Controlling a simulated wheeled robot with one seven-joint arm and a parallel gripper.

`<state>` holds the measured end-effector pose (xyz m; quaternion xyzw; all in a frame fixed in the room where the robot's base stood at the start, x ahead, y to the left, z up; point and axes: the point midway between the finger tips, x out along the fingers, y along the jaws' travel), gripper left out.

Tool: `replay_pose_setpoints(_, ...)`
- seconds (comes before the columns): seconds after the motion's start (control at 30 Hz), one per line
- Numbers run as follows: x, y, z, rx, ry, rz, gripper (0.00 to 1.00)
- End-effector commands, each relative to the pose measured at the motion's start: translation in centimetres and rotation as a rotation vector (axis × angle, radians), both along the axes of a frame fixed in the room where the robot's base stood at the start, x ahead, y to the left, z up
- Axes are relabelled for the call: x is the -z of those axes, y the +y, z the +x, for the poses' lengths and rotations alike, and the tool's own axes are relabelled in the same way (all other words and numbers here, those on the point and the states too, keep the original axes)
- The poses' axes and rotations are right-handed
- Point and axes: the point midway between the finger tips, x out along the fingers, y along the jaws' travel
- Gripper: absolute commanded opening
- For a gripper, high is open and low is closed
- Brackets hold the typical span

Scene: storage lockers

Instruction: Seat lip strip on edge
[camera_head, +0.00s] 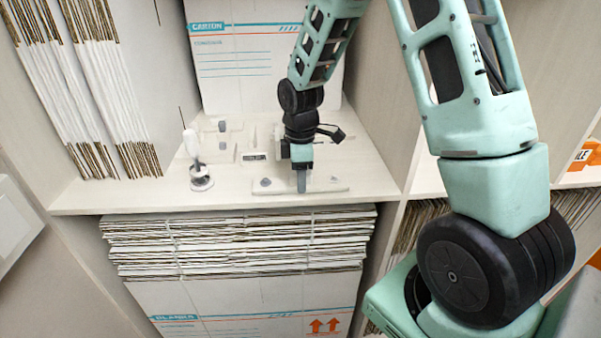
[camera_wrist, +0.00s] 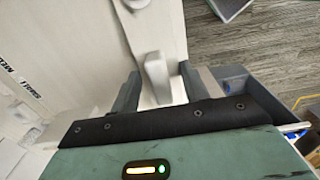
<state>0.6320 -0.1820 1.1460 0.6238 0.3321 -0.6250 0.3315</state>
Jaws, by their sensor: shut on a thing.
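A long pale strip (camera_head: 280,187), which I take to be the lip strip, lies along the front edge of the white shelf (camera_head: 100,196). A small grey knob stands on its left part. My gripper (camera_head: 301,186) points down onto the strip's middle. In the wrist view my gripper's two dark fingers (camera_wrist: 158,88) stand on either side of a pale raised grip (camera_wrist: 155,68) on the strip (camera_wrist: 150,22), and are shut on it. The strip's underside and its contact with the edge are hidden.
A white upright handle on a round base (camera_head: 200,182) stands left of the strip. Small white pieces with grey knobs (camera_head: 220,152) sit behind. A large carton (camera_head: 240,65) backs the shelf; flat cartons (camera_head: 235,240) are stacked below. Folded cartons (camera_head: 85,90) stand left.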

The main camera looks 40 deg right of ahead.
Motion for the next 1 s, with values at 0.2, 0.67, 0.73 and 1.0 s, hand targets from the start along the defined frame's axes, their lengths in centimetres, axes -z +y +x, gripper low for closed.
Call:
replay_pose_setpoints(0.2,0.48,0.0,0.02,0.001,-0.001,0.0,0.17)
replay_pose_setpoints(0.67,0.6,0.01,0.03,0.0,-0.001,0.0,0.17)
replay_pose_setpoints(0.73,0.68,0.0,0.03,0.0,-0.001,0.0,0.17)
replay_pose_setpoints(1.0,1.0,0.01,0.04,0.0,-0.001,0.0,0.17)
